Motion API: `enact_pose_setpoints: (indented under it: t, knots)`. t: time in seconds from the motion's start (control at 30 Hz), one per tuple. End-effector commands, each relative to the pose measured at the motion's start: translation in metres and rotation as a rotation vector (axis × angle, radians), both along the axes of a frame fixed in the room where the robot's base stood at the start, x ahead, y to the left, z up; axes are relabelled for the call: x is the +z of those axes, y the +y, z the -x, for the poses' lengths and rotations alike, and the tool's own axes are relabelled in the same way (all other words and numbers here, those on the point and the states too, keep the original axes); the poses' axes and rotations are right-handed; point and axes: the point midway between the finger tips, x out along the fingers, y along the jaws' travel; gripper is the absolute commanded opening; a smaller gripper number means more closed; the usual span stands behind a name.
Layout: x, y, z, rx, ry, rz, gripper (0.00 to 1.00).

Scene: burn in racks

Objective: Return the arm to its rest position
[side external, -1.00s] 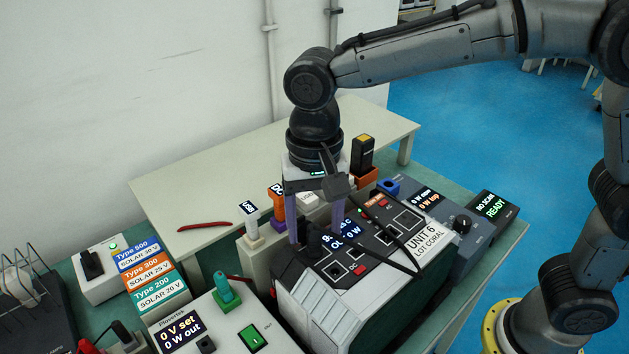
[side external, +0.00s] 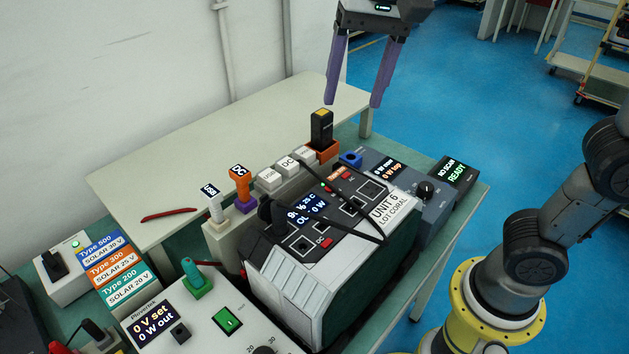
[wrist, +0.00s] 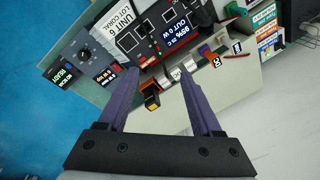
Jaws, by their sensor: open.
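My gripper (side external: 353,75) hangs high at the top of the side view, above the far right end of the bench. Its two purple fingers are spread apart with nothing between them. In the wrist view my gripper (wrist: 160,80) is also open and empty. The power unit labelled UNIT 6 (side external: 315,285) stands on the green bench well below the fingers, with a black plug and cable on its top panel. It also shows in the wrist view (wrist: 150,30). My gripper touches nothing.
A black and yellow scanner (side external: 321,128) stands in an orange holder behind the unit. White USB (side external: 211,203) and orange DC (side external: 239,180) connectors stand in a rack. A grey meter box (side external: 400,180) and a READY display (side external: 450,172) sit at right. A red pen (side external: 169,215) lies on the pale table.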

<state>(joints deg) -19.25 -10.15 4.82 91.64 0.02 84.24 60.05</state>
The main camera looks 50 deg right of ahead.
Motion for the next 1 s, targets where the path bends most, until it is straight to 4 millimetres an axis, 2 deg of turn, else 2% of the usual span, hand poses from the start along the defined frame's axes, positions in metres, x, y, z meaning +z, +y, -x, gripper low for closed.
enact_pose_setpoints:
  t: [0.03,0.2,0.27,0.4,0.5,0.63,0.8,1.0]
  knots:
    - [-0.001,-0.021,0.017,-0.008,-0.034,-0.003,0.66]
    - [-0.025,-0.068,0.066,0.067,-0.152,0.027,0.66]
    - [-0.039,-0.079,0.082,0.112,-0.190,0.049,0.66]
    - [-0.078,-0.096,0.114,0.256,-0.269,0.123,0.66]
    - [-0.107,-0.101,0.127,0.394,-0.303,0.182,0.66]
    - [-0.130,-0.100,0.128,0.571,-0.314,0.239,0.66]
    - [-0.127,-0.100,0.122,0.661,-0.343,0.278,0.66]
    - [-0.126,-0.100,0.122,0.668,-0.342,0.280,0.66]
